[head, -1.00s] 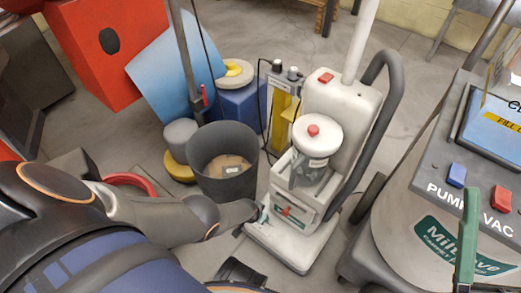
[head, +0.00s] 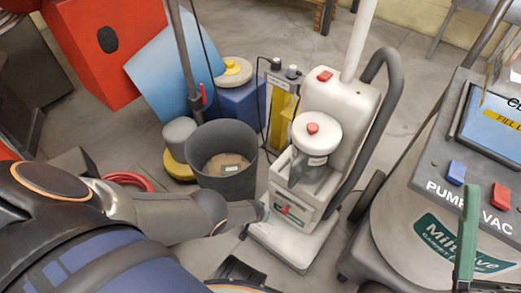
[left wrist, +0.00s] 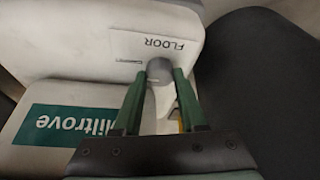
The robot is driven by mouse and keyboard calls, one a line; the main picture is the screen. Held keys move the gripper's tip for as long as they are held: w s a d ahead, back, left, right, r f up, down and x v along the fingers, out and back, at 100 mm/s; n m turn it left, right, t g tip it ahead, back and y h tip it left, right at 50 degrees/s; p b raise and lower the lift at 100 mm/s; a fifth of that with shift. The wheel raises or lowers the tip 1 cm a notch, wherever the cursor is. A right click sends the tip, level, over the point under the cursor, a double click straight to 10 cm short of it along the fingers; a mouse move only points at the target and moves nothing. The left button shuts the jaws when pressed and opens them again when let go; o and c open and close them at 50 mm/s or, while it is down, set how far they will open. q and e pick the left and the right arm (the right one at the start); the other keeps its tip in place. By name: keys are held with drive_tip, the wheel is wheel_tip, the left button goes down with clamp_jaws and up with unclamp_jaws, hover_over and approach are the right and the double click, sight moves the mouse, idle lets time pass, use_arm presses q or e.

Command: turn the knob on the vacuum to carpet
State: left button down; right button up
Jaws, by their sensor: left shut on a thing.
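The vacuum (head: 340,105) is a white upright machine with a red button on its top and a dark hose on its right side. My left gripper (head: 263,212) is at the left side of its lower front. In the left wrist view, my left gripper (left wrist: 161,76) is shut on a small grey knob (left wrist: 159,70), one green finger on each side. The knob's pointer direction cannot be made out. A label (left wrist: 160,44) beside it reads FLOOR, upside down; a smaller mark left of the knob is unreadable. My right gripper (head: 467,240) shows edge-on at the lower right, away from the vacuum.
A dark bin (head: 222,185) stands just left of the vacuum, near my left forearm. A large grey Pump Vac machine (head: 405,225) stands to the right. A blue panel, a red box (head: 105,45) and yellow-and-grey items are behind.

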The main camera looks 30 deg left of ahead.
use_arm(q)
drive_tip(key=shift+c, duration=2.3)
unclamp_jaws()
drive_tip(key=shift+r, duration=0.1)
use_arm(e)
drive_tip(key=shift+r, duration=0.1)
wheel_tip(320, 180, up, 13)
drive_tip(key=d+n+p, duration=0.1)
drive_tip(key=p, duration=1.1)
use_arm(q)
drive_tip(key=p+v, duration=0.1)
drive_tip(key=v, duration=1.1)
drive_tip(key=shift+p, duration=0.4)
use_arm(e)
drive_tip(key=w+d+f+m+g+h, duration=0.1)
drive_tip(key=w+f+m+h, duration=0.4)
drive_tip(key=f, duration=0.5)
drive_tip(key=shift+w+d+f+m+h, duration=0.25)
drive_tip(key=shift+m+h, duration=0.35)
drive_tip(key=shift+h, duration=0.6)
use_arm(q)
drive_tip(key=shift+d+r, duration=0.1)
drive_tip(key=shift+r, duration=0.15)
